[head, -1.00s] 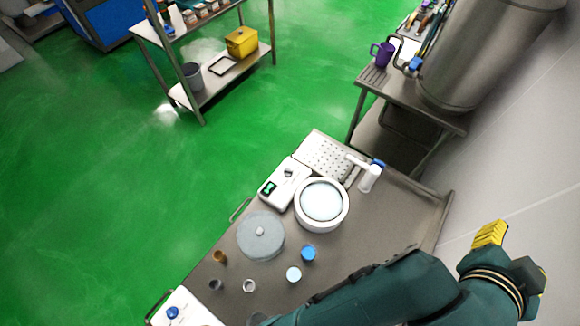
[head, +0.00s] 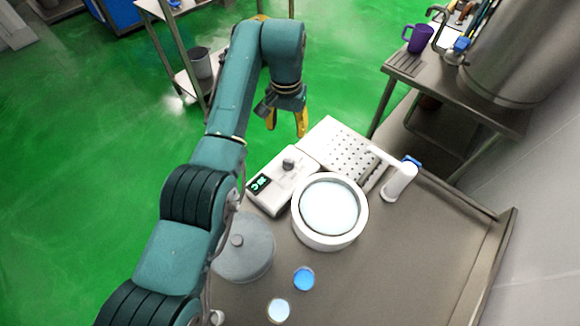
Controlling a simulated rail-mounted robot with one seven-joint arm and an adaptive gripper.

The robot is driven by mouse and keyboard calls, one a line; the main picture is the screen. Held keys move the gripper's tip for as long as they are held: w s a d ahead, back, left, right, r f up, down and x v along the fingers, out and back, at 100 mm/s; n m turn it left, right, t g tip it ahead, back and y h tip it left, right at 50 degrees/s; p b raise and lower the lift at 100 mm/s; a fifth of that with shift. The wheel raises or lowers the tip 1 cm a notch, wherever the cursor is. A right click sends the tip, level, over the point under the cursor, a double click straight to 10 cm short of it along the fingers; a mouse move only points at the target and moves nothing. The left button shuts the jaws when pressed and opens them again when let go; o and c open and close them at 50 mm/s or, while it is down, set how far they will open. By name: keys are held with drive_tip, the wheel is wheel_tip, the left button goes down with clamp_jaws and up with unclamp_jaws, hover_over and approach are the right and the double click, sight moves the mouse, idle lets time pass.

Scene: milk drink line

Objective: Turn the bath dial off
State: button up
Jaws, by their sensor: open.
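The bath control box (head: 272,190) is white with a small green-lit display and sits on the steel table. A grey dial (head: 288,165) stands on its top face; its exact setting is too small to tell. The round white bath (head: 359,205) with pale liquid stands just right of the box. My gripper (head: 287,128) has yellow fingertips that are apart and empty. In the picture it is just above the box and dial, pointing down, with no contact visible.
A perforated white tray (head: 345,150) and a white dispenser with a blue cap (head: 400,180) stand behind the bath. A grey round lid (head: 243,255), a blue-topped cup (head: 304,279) and a pale cup (head: 278,310) are nearer. The table's right side is clear.

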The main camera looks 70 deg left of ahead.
sight(288, 161)
wheel_tip(288, 161, down, 16)
drive_tip(key=shift+w+d+r+b, duration=0.1)
drive_tip(key=shift+w+r+b, duration=0.05)
drive_tip(key=shift+b, duration=0.95)
clamp_jaws()
